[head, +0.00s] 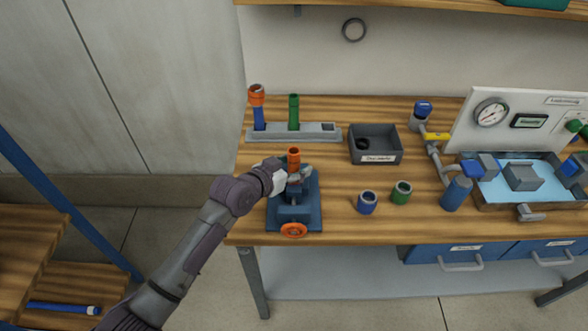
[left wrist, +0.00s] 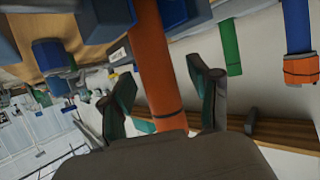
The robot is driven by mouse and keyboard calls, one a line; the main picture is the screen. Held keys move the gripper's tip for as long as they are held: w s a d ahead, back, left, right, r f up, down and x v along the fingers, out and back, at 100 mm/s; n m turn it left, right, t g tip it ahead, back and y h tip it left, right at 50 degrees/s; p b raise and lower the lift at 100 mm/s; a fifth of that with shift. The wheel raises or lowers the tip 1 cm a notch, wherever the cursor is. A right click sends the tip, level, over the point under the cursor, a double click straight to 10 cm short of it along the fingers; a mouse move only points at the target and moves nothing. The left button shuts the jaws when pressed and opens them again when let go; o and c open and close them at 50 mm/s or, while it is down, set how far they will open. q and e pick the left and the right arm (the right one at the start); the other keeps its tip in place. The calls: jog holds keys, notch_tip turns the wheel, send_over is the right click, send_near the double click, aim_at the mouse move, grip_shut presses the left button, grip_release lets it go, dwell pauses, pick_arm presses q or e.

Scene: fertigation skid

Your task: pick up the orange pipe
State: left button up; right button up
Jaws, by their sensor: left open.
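The orange pipe (head: 294,158) stands upright in the blue vise (head: 295,212) near the left front of the bench. Its top end sticks up above my left gripper, and its lower part is hidden in the head view. My left gripper (head: 288,180) is at the pipe, just above the vise. In the left wrist view, the orange pipe (left wrist: 154,65) runs between the two spread fingers of my left gripper (left wrist: 162,85). The gripper is open, and I cannot tell whether either finger touches the pipe. My right gripper is not in view.
Behind the vise, a grey rack (head: 311,133) holds a blue pipe (head: 259,118) with an orange top and a green pipe (head: 294,112). A grey bin (head: 376,155), blue fitting (head: 367,203) and green fitting (head: 401,192) are to the right. Piping and a gauge panel stand farther right.

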pick_arm(q)
grip_shut()
dwell(0.3)
jog(key=shift+r, duration=0.1)
